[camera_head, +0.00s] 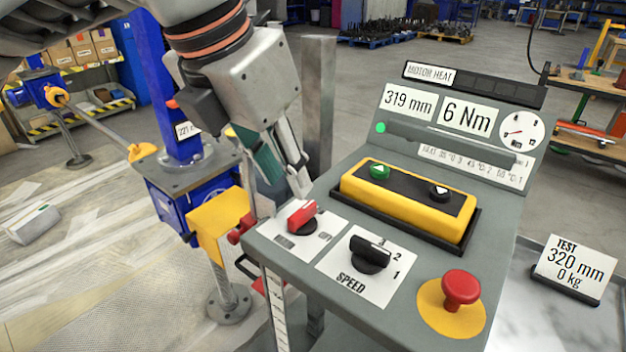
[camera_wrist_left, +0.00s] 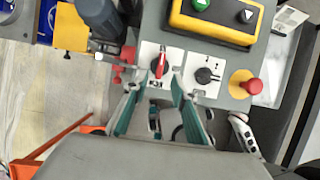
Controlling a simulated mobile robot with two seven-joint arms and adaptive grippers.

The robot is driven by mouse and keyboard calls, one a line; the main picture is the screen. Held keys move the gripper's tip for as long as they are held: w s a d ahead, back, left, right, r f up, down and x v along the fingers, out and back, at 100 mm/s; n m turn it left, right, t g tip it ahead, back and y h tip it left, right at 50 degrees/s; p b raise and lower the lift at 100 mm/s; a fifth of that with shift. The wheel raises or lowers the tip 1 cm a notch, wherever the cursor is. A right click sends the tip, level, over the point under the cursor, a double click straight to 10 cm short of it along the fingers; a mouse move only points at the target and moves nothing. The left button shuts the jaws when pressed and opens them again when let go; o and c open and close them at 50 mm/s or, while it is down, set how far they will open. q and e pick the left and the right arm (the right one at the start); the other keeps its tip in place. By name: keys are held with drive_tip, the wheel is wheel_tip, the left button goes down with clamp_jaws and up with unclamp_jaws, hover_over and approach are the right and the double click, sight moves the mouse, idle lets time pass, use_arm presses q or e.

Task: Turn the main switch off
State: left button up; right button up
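The main switch, a red rotary knob (camera_head: 302,215), sits on a white plate at the left corner of the grey control panel (camera_head: 425,335). In the left wrist view the red knob (camera_wrist_left: 160,66) lies just ahead of and between my fingertips, its handle running roughly up and down the picture. My left gripper (camera_head: 284,198) points down at the panel, just behind the knob. Its two teal-padded fingers (camera_wrist_left: 155,84) are apart with nothing between the pads. I cannot tell whether a fingertip touches the knob. My right gripper is not recognisable in either view.
Beside the knob are a black speed selector (camera_head: 370,253), a red emergency button (camera_head: 462,289) and a yellow box with a green button (camera_head: 380,172) and a black one. A blue screw jack (camera_head: 180,135) with a yellow guard (camera_head: 219,222) stands left, close to my gripper.

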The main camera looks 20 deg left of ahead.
sight(302, 210)
use_arm(q)
drive_tip(key=x, duration=0.2)
drive_tip(key=b+x, duration=0.1)
drive_tip(key=shift+s+f, duration=0.1)
drive_tip(key=shift+f, duration=0.35)
drive_tip(key=x, duration=0.3)
drive_tip(key=shift+d+f+b, duration=0.1)
drive_tip(key=shift+b, duration=0.25)
drive_tip(key=shift+w+f, duration=0.25)
drive_tip(key=shift+w, duration=0.05)
use_arm(e)
drive_tip(key=shift+s+a+f, duration=0.3)
drive_tip(key=shift+s+a, duration=0.2)
drive_tip(key=shift+s, duration=0.05)
use_arm(q)
drive_tip(key=shift+c, duration=0.2)
drive_tip(key=c, duration=0.6)
clamp_jaws()
use_arm(e)
drive_tip(key=shift+s+d+f, duration=0.15)
drive_tip(key=shift+s+f, duration=0.15)
drive_tip(key=shift+f, duration=0.05)
